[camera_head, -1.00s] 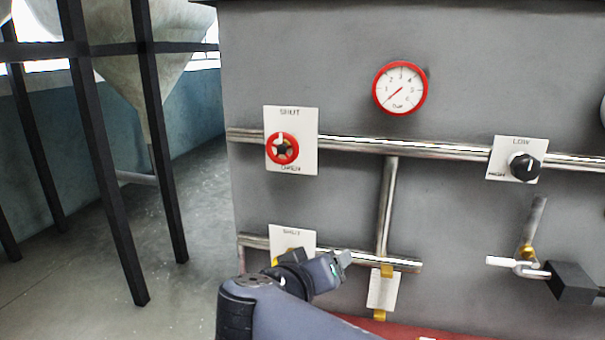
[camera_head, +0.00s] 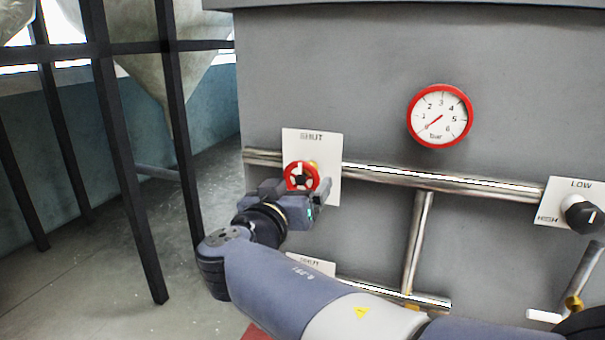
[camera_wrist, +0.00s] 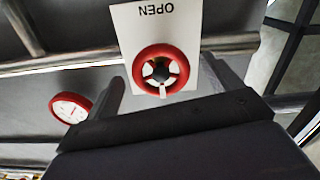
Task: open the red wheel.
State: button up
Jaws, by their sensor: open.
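The red wheel (camera_head: 301,166) sits on the upper pipe at the left of the grey panel, in front of a white plate (camera_head: 332,150) marked SHUT at its top. In the wrist view the red wheel (camera_wrist: 137,70) is near the middle, with OPEN upside down above it. One white spoke points down there, away from OPEN. My gripper (camera_head: 304,190) is open just below and in front of the wheel. In the wrist view the fingers of my gripper (camera_wrist: 168,86) stand on either side of the wheel, apart from its rim.
A red-rimmed gauge (camera_head: 440,116) is to the right, above the upper pipe (camera_head: 400,178). A black knob (camera_head: 583,215) on a LOW plate is at the far right. A lower plate (camera_head: 312,263) is partly hidden by my arm. Dark posts (camera_head: 120,170) stand at the left.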

aim_at(300, 184)
jog(key=shift+p+x, duration=0.35)
jog(key=shift+x, duration=1.3)
jog(key=shift+c, duration=0.6)
jog(key=c, duration=0.9)
